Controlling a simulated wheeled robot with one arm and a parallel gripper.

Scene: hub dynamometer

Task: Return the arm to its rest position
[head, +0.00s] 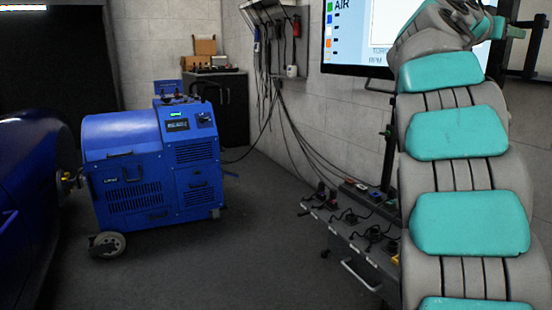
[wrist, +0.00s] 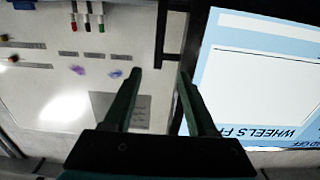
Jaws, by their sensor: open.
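My arm rises on the right side of the head view, a grey column with teal pads that bends over at the top. My gripper (wrist: 160,75) shows in the wrist view with its two dark green fingers apart and nothing between them. In the wrist view the gripper is in front of a whiteboard (wrist: 50,100) on the left and a lit screen (wrist: 262,80) on the right, whose text appears upside down.
A blue dynamometer unit (head: 150,165) on wheels stands at the left beside a blue car (head: 30,200). A cart with cables (head: 350,235) stands close left of my arm, below a wall monitor (head: 345,40). A dark cabinet (head: 232,105) is at the back. Grey floor (head: 240,250) between is clear.

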